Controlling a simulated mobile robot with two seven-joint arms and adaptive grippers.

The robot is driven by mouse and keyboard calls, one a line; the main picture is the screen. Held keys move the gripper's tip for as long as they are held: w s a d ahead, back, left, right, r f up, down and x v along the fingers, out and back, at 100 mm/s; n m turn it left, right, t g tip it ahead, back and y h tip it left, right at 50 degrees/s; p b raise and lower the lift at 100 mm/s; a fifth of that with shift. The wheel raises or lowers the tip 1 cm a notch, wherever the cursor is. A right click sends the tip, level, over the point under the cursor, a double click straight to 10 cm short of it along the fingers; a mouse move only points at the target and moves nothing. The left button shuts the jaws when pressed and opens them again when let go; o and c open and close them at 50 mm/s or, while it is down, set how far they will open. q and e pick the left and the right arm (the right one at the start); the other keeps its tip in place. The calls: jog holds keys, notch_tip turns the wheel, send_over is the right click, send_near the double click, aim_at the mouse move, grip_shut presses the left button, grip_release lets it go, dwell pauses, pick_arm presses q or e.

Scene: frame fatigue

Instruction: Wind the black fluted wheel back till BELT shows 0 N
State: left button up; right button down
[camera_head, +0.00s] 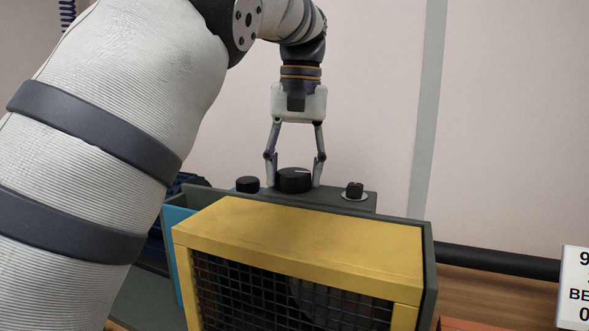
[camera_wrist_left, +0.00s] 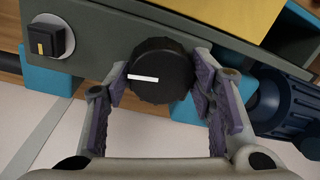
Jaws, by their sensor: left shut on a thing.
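The black fluted wheel (camera_head: 293,180) sits on top of the dark grey-green housing behind the yellow guard. My left gripper (camera_head: 294,181) points down from above and is shut on the wheel, one finger on each side. In the left wrist view the wheel (camera_wrist_left: 160,70) lies between the purple finger pads, and its white mark points left. A white readout card (camera_head: 575,290) at the right edge is cut off; only "9", "BE" and "0" show, so the full BELT value cannot be read. My right gripper is not in view.
A square black switch (camera_head: 355,190) stands right of the wheel and a low black knob (camera_head: 248,184) stands left of it. The yellow mesh guard (camera_head: 300,240) stands in front. A blue motor (camera_wrist_left: 285,105) shows in the wrist view.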

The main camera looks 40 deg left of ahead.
pick_arm(q)
jog(key=n, duration=0.4)
jog(key=shift+n, duration=0.7)
jog(key=o, duration=1.2)
jog(key=shift+c, duration=0.2)
